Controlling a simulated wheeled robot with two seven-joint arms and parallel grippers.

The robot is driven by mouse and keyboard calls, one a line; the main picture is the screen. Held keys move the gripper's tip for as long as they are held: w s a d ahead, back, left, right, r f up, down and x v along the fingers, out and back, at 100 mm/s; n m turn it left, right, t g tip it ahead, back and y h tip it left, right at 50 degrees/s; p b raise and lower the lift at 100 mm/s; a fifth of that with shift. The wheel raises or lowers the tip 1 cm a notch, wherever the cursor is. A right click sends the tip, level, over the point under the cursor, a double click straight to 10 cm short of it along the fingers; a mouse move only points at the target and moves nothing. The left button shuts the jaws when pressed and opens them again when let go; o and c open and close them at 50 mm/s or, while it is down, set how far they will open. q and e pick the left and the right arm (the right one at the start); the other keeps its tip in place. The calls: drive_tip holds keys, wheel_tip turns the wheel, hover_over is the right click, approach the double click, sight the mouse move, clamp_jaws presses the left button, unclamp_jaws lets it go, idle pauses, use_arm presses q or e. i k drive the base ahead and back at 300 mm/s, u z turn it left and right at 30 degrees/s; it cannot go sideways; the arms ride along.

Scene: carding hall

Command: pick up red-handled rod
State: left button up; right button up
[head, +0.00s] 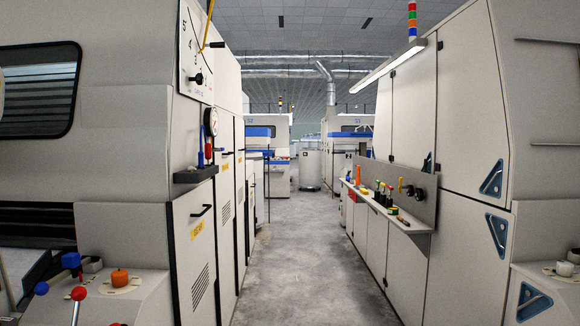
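A small red-handled piece (208,150) stands upright in a dark wall holder (195,174) on the left cabinet, just below a round gauge. A blue-handled rod (201,146) stands beside it in the same holder. A lever with a red ball knob (78,294) also shows on the console at the lower left. The view does not settle which of the two red ones is the rod. Neither of my grippers is in view.
The left console (140,295) carries an orange knob (120,277) and blue-topped levers. A shelf (405,222) with several small coloured items juts from the right cabinets. The concrete aisle (305,250) between the machines is clear. A pale drum (309,168) stands at its far end.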

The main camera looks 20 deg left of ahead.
sight(208, 154)
drive_tip(key=z, duration=0.35)
drive_tip(key=i, duration=1.6)
drive_tip(key=u, duration=0.2)
drive_tip(key=i, duration=2.4)
drive_tip(key=u, duration=1.85)
drive_tip(key=i, duration=1.05)
drive_tip(key=u, duration=0.8)
